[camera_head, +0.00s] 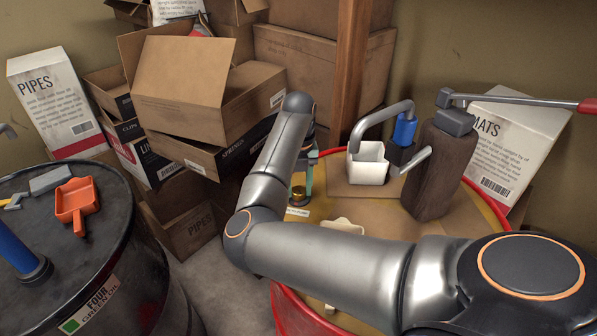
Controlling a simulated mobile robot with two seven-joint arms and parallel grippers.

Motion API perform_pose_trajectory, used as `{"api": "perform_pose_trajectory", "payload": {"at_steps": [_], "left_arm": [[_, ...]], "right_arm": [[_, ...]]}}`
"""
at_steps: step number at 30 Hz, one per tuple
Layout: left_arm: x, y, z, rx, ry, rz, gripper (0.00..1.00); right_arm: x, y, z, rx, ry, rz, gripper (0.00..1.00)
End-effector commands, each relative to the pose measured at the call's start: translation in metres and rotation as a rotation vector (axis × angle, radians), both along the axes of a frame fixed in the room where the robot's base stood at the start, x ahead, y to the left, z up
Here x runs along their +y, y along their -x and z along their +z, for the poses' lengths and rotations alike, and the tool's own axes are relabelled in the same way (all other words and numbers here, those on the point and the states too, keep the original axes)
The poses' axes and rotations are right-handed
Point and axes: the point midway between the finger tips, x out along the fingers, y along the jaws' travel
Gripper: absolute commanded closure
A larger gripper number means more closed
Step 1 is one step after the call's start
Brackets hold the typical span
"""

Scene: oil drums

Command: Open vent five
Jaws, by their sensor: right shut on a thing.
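A red drum (287,302) stands at centre right with a tan top. A small brass vent (299,195) sits near its left rim, with a pale label (297,212) too small to read. My right arm comes in from the lower right and bends over the drum. Its gripper (307,172) points down at the vent and is shut on it; my own arm partly hides the fingers and the contact. A teal upright piece shows just above the vent. My left gripper is not in view.
A white cup (368,164), a blue-collared tap (404,130) and a brown block (434,172) under a red-handled tool (586,106) stand on the drum. A black drum labelled four (115,270) with an orange scoop (76,203) is left. Cardboard boxes (185,85) crowd behind.

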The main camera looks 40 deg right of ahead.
Motion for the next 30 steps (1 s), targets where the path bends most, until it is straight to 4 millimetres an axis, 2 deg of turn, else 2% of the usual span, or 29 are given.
{"api": "perform_pose_trajectory", "payload": {"at_steps": [18, 30], "left_arm": [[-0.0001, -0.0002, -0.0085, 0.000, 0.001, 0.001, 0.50], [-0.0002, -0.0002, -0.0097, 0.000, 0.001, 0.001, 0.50]], "right_arm": [[-0.0004, 0.0001, 0.0000, -0.001, 0.000, 0.580, 1.00], [-0.0008, 0.0000, 0.0004, -0.001, 0.000, 0.860, 1.00]]}}
